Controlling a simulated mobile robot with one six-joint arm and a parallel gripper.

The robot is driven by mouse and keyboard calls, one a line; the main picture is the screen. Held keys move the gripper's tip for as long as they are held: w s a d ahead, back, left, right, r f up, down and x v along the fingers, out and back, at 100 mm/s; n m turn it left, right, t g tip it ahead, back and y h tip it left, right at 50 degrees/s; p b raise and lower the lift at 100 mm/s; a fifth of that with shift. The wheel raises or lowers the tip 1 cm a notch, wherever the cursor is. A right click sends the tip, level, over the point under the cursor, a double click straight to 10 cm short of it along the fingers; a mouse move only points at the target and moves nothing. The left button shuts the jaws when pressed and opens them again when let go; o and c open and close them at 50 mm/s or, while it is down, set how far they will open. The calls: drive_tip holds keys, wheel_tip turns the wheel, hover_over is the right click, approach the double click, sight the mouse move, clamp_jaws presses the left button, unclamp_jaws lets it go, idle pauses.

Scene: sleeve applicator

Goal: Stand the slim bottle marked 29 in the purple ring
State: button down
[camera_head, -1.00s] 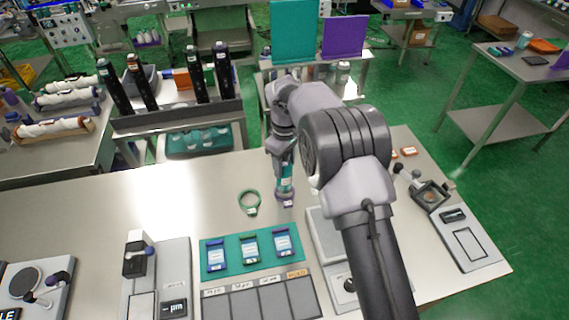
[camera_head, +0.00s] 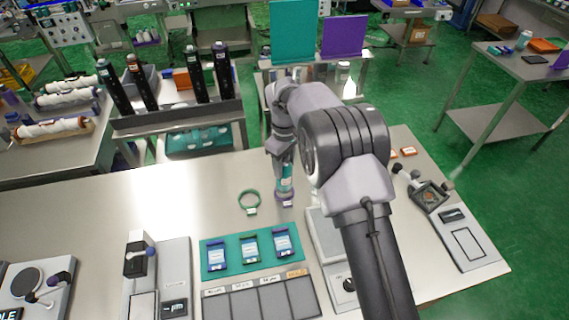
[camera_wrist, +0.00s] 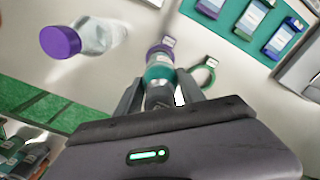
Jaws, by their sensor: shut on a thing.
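My gripper (camera_wrist: 158,98) is shut on a slim bottle (camera_wrist: 159,72) with a teal band and a dark cap. The bottle also shows below my gripper in the head view (camera_head: 286,178), upright or nearly so. Its marking cannot be read. The purple ring (camera_head: 285,202) is at the bottle's lower end on the table. In the wrist view the purple ring (camera_wrist: 161,49) shows just beyond the bottle's base. The base looks at or inside the ring, but I cannot tell whether it touches the table. The bottle hides part of the ring.
A green ring (camera_head: 249,200) lies just left of the purple one. A clear bottle with a purple cap (camera_wrist: 62,41) shows in the wrist view. A teal mat (camera_head: 228,267) with several labelled packs lies in front. The table's left middle is clear.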

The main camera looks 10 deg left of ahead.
drive_tip(key=shift+f+b, duration=0.95)
drive_tip(key=shift+f, duration=0.9)
drive_tip(key=c, duration=0.6)
unclamp_jaws()
drive_tip(key=o, duration=0.4)
drive_tip(key=shift+o, duration=0.2)
drive_tip(key=shift+r, duration=0.15)
